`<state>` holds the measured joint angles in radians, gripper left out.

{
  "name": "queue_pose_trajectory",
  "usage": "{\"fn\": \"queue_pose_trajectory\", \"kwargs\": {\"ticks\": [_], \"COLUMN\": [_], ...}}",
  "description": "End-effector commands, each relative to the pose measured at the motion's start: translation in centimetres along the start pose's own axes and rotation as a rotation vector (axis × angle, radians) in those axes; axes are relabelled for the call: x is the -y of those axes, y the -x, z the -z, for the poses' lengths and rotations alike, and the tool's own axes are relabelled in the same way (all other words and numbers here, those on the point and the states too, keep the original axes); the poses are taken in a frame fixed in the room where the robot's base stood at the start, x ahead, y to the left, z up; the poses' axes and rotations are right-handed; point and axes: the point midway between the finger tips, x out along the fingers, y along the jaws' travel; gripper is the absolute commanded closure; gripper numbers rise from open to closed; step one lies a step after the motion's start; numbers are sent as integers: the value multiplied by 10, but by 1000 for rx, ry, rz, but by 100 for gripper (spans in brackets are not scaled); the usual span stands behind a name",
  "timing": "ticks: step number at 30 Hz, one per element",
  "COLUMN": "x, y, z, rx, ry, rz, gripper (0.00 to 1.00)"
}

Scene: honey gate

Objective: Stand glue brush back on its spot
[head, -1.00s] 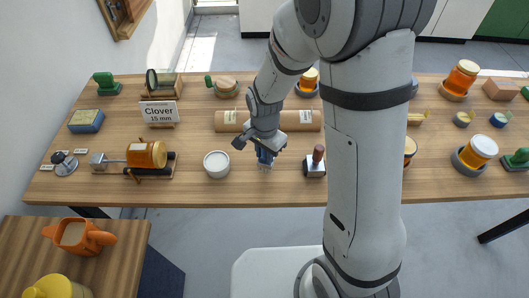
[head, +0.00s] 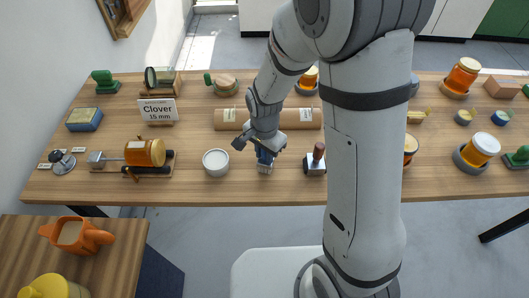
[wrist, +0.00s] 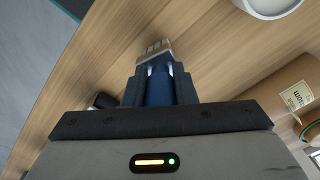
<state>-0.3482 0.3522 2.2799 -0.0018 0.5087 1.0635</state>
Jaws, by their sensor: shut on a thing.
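My gripper (head: 264,152) is shut on the glue brush (head: 264,168), over the front part of the table between a white pot and a dark-handled stamp. In the wrist view the brush (wrist: 157,85) has a blue handle between the two fingers (wrist: 158,88) and a pale, greyish tip pointing away from my gripper. In the head view the tip points down towards the tabletop; I cannot tell whether it touches. The brush's own spot cannot be made out.
The white round pot (head: 216,162) stands left of the brush, and the stamp (head: 315,160) close on its right. A brown paper roll (head: 230,119) lies behind. A jar on a roller stand (head: 146,153) is further left. The wooden table's (head: 225,193) front edge is near.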

Motion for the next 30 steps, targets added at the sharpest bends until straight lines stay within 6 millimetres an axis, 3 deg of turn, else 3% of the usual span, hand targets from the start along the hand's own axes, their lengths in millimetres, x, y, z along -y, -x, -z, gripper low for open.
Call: {"fn": "queue_pose_trajectory", "kwargs": {"ticks": [14,15,24,30], "x": [0,0,0,0], "y": [-7,-7,-7,-7], "z": [0,0,0,0], "rx": [0,0,0,0], "ry": [0,0,0,0], "rz": [0,0,0,0], "gripper": [100,73,50,50]}}
